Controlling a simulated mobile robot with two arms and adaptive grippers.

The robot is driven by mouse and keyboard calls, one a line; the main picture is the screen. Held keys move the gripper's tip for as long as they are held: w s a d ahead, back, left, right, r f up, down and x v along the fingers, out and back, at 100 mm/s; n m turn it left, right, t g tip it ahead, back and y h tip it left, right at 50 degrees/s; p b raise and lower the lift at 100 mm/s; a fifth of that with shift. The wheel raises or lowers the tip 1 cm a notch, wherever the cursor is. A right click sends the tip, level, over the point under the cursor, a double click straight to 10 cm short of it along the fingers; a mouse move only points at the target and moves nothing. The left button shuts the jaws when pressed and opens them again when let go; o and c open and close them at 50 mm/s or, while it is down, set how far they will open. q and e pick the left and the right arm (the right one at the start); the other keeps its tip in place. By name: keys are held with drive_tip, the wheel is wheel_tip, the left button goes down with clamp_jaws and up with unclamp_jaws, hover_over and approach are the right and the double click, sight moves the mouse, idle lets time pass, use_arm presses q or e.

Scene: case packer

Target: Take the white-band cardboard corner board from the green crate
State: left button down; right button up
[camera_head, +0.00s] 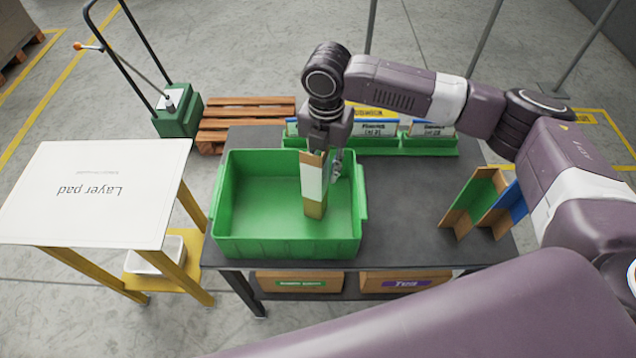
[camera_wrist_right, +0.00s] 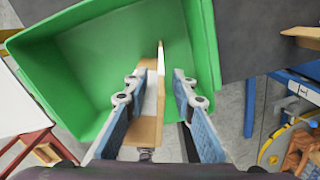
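The white-band cardboard corner board (camera_head: 313,182) stands roughly upright in the right part of the green crate (camera_head: 240,243). It is brown with a broad white band, and its upper end reaches above the rim. My right gripper (camera_head: 325,158) is over the crate, pointing down at the board's upper part. In the right wrist view, the open fingers of this gripper (camera_wrist_right: 156,88) are on either side of the board (camera_wrist_right: 150,128), with a gap visible on the right finger's side. The crate (camera_wrist_right: 205,45) is below them. My left gripper is not in view.
Corner boards with green (camera_head: 474,197) and blue (camera_head: 512,203) bands stand at the dark table's (camera_head: 405,205) right. Green bins (camera_head: 420,146) with labels line its back edge. A layer pad (camera_head: 95,190) lies on the stand at left. The table's middle is clear.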

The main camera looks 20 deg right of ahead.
drive_tip(key=shift+f, duration=1.05)
clamp_jaws()
drive_tip(key=shift+r, duration=0.15)
